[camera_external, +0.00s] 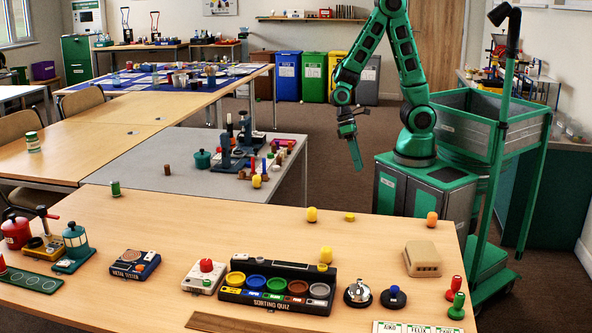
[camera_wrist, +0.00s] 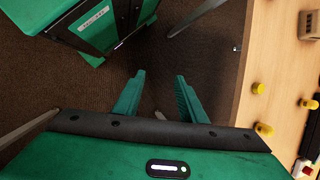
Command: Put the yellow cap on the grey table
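The yellow cap (camera_external: 350,217) is a small flat yellow disc near the far edge of the front wooden table. In the wrist view it appears to be one of several yellow pieces at the right, probably the one near the table edge (camera_wrist: 257,88). The grey table (camera_external: 140,162) stands beyond the front table, left of centre, with several things on it. My gripper (camera_external: 354,150) hangs over the floor beyond the front table, apart from the cap. In the wrist view my gripper (camera_wrist: 159,98) is open, with only floor between its fingers.
The sorting quiz box (camera_external: 277,288) and a beige block (camera_external: 422,258) are nearer the camera. The grey table's left part is mostly bare; a blue device (camera_external: 222,155) stands farther right.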

